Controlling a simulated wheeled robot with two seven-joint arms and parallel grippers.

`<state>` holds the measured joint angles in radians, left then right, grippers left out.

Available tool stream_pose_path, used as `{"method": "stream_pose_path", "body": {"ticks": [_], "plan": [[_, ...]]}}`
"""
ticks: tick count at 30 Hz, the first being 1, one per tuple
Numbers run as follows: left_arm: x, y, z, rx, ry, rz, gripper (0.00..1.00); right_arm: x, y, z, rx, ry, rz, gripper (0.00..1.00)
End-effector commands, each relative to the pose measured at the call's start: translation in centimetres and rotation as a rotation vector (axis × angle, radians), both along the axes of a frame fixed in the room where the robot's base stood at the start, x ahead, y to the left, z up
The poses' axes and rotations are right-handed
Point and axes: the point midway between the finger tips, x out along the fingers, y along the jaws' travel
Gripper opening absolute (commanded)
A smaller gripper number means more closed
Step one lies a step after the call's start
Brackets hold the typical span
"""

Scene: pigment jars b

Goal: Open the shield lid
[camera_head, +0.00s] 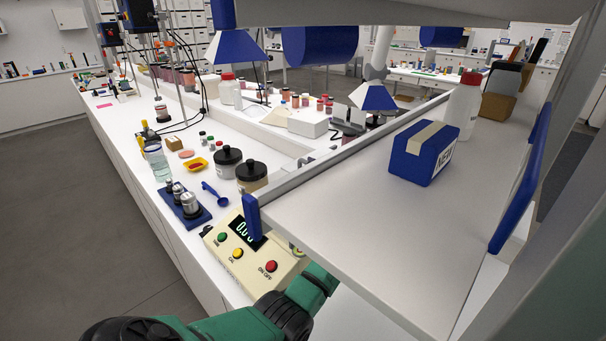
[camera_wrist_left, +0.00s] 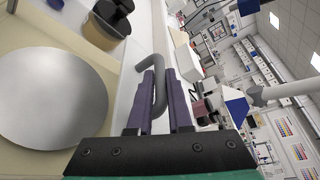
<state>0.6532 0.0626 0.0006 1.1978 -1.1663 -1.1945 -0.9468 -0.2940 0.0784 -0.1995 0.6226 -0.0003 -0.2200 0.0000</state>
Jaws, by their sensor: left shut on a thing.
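The cream balance (camera_head: 262,262) stands on the bench, with a lit display and green, yellow and red buttons. Its round silver pan (camera_wrist_left: 50,98) shows at the left of the left wrist view. My left gripper (camera_wrist_left: 161,98) has its purple fingers closed around a grey curved handle (camera_wrist_left: 159,68) beside the balance. I cannot make out clearly the shield lid panel that this handle may belong to. In the head view my green left arm (camera_head: 250,325) reaches in low beside the balance; the shelf hides its gripper. My right gripper is not in view.
A grey shelf (camera_head: 350,225) overhangs the balance and carries a blue box (camera_head: 424,152) and a white bottle (camera_head: 463,105). Black-lidded jars (camera_head: 228,163), a blue scoop (camera_head: 214,193) and a blue weight tray (camera_head: 186,213) stand close to the balance.

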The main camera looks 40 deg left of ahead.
Motion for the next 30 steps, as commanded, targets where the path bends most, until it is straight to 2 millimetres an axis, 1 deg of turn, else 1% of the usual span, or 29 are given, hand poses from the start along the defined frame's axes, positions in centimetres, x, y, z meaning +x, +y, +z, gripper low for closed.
{"method": "stream_pose_path", "body": {"ticks": [1,5,9,13,20,21,23,24,30], "plan": [[0.7,0.1,-0.6,0.001,0.006,0.002,0.0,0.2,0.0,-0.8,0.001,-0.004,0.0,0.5],[2.4,-0.1,-0.7,-0.001,0.008,0.001,0.0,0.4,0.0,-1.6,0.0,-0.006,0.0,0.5],[3.5,-0.2,-0.6,-0.002,0.008,0.001,0.0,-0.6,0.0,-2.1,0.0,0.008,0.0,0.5],[3.8,-0.3,-0.5,-0.002,0.007,0.001,0.0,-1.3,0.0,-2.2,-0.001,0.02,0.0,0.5],[3.8,-0.3,-0.5,-0.003,0.008,0.0,0.0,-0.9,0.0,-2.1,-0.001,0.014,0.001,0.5],[3.8,-0.3,-0.5,-0.002,0.008,0.001,0.21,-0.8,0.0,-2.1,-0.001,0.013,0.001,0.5],[3.8,-0.3,-0.5,-0.003,0.008,0.0,0.44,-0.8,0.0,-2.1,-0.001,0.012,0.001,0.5],[3.8,-0.3,-0.5,-0.002,0.008,0.001,0.47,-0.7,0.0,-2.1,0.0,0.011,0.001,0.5],[3.8,-0.3,-0.5,-0.003,0.008,0.0,0.47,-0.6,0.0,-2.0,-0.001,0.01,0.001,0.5]]}}
